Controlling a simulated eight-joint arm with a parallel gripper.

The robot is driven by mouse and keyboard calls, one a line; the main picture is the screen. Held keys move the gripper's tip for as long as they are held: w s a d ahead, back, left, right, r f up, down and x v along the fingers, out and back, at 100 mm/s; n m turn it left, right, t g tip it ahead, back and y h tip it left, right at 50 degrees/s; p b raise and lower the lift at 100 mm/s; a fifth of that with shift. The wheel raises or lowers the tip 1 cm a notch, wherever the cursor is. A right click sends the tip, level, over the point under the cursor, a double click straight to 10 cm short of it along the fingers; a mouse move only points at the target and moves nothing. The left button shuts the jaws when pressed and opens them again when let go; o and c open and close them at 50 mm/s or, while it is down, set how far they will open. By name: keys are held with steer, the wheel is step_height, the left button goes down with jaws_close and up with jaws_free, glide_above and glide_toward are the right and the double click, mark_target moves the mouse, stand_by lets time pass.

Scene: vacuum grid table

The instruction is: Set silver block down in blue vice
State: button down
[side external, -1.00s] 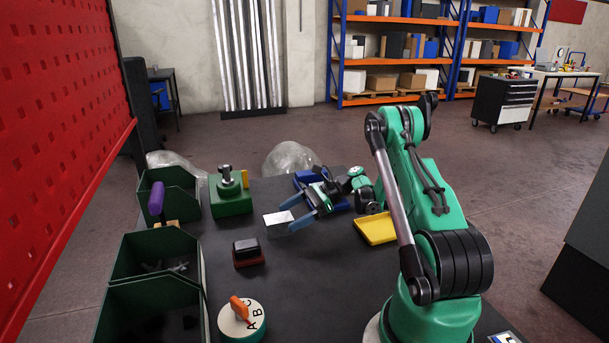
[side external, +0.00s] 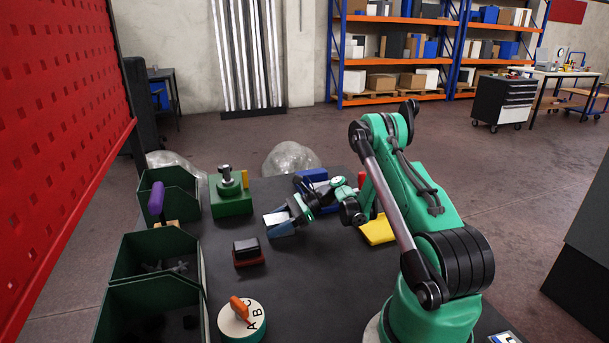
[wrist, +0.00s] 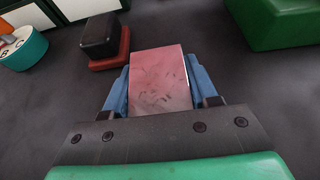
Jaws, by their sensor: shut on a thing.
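The silver block (side external: 277,218) is near the middle of the dark table in the side view, between my gripper's blue fingers. It also fills the middle of the wrist view (wrist: 158,80), where its top looks reddish and smudged. My gripper (side external: 280,225) is shut on the block, with one finger on each side of it. The block appears to be on or very near the table; I cannot tell if there is a gap. The blue vice (side external: 312,175) stands behind and to the right of the gripper, partly hidden by my arm.
A black block on a red base (side external: 248,252) sits in front and left. A green vice-like fixture (side external: 231,196) is behind left. Green bins (side external: 152,300) line the left edge. A yellow tray (side external: 378,229) lies right, and a lettered round dial (side external: 241,320) in front.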

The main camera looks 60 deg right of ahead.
mark_target(274, 218)
steer(key=shift+r, duration=0.1)
step_height(274, 218, up, 19)
steer(key=w+a+r+m+t+h, duration=0.1)
steer(key=w+a+m+t+h, duration=0.2)
steer(key=a, duration=1.5)
step_height(274, 218, up, 7)
steer(key=w+m+h, duration=0.2)
steer(key=shift+m+h, duration=0.3)
steer(key=shift+w+d, duration=0.15)
